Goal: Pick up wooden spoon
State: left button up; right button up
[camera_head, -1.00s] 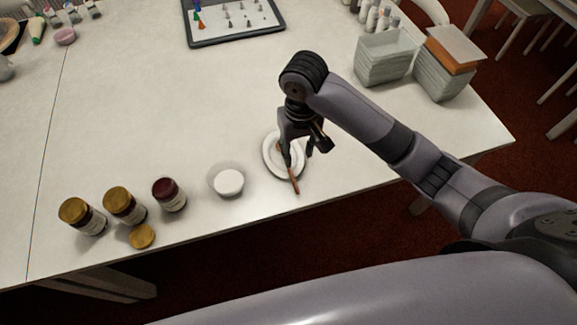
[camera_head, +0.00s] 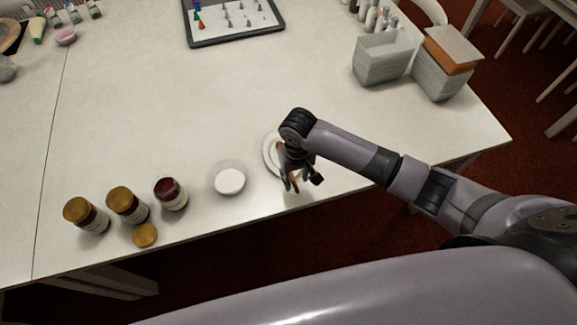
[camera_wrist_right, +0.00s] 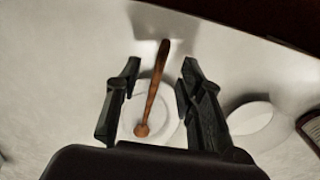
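The wooden spoon (camera_wrist_right: 153,88) lies across a small white plate (camera_wrist_right: 130,118) in the right wrist view, with its handle reaching past the rim toward the table edge. In the head view the plate (camera_head: 269,150) shows partly behind my right gripper (camera_head: 302,184), and the spoon is mostly hidden. In the wrist view my right gripper (camera_wrist_right: 158,75) is open, with one finger on each side of the spoon's handle and a gap to each. My left gripper is not in view.
A white round lid or dish (camera_head: 230,181) sits left of the plate. Jars (camera_head: 171,193) and a gold lid (camera_head: 144,235) stand further left. Stacked containers (camera_head: 382,58) and a tray of nozzles (camera_head: 235,18) are at the back. The table's middle is clear.

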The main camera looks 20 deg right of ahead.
aim_at(295, 184)
jog(key=shift+f, duration=1.8)
jog(key=shift+c, duration=0.5)
grip_shut()
